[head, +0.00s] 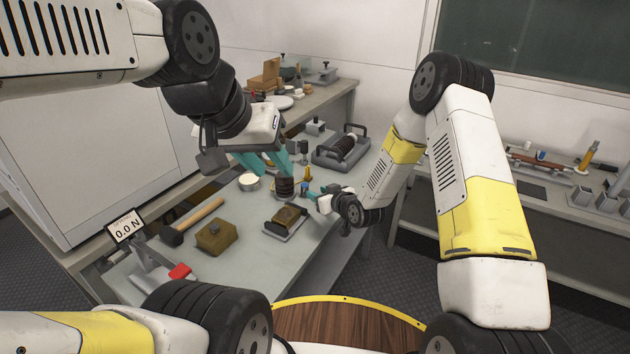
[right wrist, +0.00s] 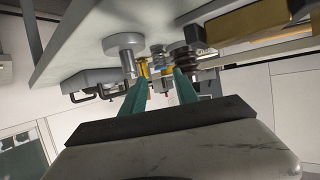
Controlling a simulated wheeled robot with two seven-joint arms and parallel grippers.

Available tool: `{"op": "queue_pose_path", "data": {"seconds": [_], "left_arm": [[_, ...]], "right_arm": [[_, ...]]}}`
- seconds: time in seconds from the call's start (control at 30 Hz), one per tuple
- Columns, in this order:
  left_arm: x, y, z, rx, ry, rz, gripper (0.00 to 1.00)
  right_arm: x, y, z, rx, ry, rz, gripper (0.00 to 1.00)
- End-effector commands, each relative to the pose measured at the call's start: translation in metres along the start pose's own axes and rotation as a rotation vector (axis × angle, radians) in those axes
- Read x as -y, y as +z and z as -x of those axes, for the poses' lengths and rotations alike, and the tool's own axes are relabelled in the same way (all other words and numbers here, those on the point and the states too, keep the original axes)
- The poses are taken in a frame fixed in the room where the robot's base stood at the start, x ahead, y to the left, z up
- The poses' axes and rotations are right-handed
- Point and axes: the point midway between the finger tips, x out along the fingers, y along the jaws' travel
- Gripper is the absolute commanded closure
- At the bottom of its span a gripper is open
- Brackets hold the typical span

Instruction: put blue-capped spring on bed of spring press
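A dark ribbed coil (head: 284,188) stands upright on the grey workbench in the head view. I cannot make out a blue cap on it. My left gripper (head: 274,172) is above and beside it, its teal fingers apart, one tip close over the coil's top. My right gripper (head: 313,196) is low over the bench, to the right of the coil. In the right wrist view its teal fingers (right wrist: 160,80) are apart, with a dark ribbed piece (right wrist: 183,55) beyond the right finger. A grey press with a red handle (head: 180,272) stands at the front left, partly hidden.
A display (head: 125,226) reads 0.0 N. A mallet (head: 200,214), a brass-coloured block (head: 216,236) and a dark block on a grey plate (head: 286,222) lie in front. A coil device with handles (head: 341,148) stands behind.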

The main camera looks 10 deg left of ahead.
Motion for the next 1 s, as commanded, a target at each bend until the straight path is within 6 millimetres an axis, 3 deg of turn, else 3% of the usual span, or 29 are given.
{"op": "queue_pose_path", "data": {"seconds": [0.1,0.37,0.63,0.97,1.0], "left_arm": [[0.000,0.000,0.000,0.000,0.000,0.000,0.64],[0.000,0.000,0.000,0.000,0.000,0.000,0.64],[0.000,0.000,0.000,0.000,0.000,0.000,0.64],[0.000,0.000,0.000,0.000,0.000,0.000,0.64],[0.000,0.000,0.000,0.000,0.000,0.000,0.64]], "right_arm": [[0.000,0.001,-0.021,0.001,0.000,-0.001,0.64],[0.000,0.001,-0.041,0.002,0.001,-0.001,0.64],[0.000,0.001,-0.082,0.001,0.000,-0.001,0.64],[-0.001,0.000,-0.091,0.002,0.001,-0.001,0.64],[-0.001,0.000,-0.091,0.002,0.001,-0.001,0.68]]}}
